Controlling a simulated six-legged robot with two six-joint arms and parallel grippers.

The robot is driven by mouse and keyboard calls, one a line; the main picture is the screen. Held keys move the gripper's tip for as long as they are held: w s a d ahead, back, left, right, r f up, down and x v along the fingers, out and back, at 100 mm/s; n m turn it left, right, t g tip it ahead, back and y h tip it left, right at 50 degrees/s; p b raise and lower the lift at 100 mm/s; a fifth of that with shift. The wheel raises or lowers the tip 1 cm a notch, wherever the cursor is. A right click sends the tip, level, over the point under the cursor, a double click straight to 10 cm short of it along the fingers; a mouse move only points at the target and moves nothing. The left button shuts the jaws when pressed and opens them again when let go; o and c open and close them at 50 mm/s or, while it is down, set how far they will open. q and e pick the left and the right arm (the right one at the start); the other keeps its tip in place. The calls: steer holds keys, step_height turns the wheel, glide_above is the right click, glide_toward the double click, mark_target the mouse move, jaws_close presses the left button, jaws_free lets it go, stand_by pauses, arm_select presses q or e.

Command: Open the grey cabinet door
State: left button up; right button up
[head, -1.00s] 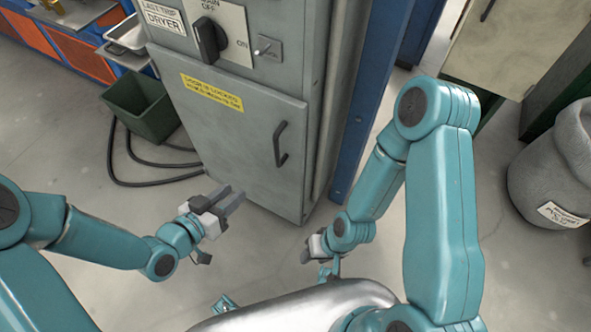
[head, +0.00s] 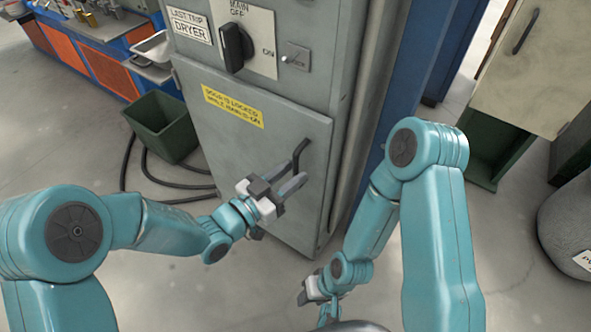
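The grey cabinet door (head: 240,155) stands shut on the front of the grey cabinet (head: 190,57). Its dark bar handle (head: 302,152) is near the door's right edge. My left gripper (head: 290,182) is open, with its two grey fingers at the lower end of the handle. I cannot tell whether they touch it or straddle it. A black rotary knob (head: 235,47) sits above the door, upright towards the "MAIN OFF" mark. A yellow label (head: 233,105) on the door says it is locked while main is on. My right gripper (head: 312,290) hangs low, its fingers partly hidden.
A dark green bin (head: 163,127) and a black hose (head: 150,170) are on the floor left of the cabinet. A blue post (head: 410,60) stands to its right. Floor in front of the door is clear.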

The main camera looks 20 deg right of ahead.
arm_select(q)
steer(key=shift+x, duration=1.15)
steer(key=shift+a, duration=0.1)
jaws_close()
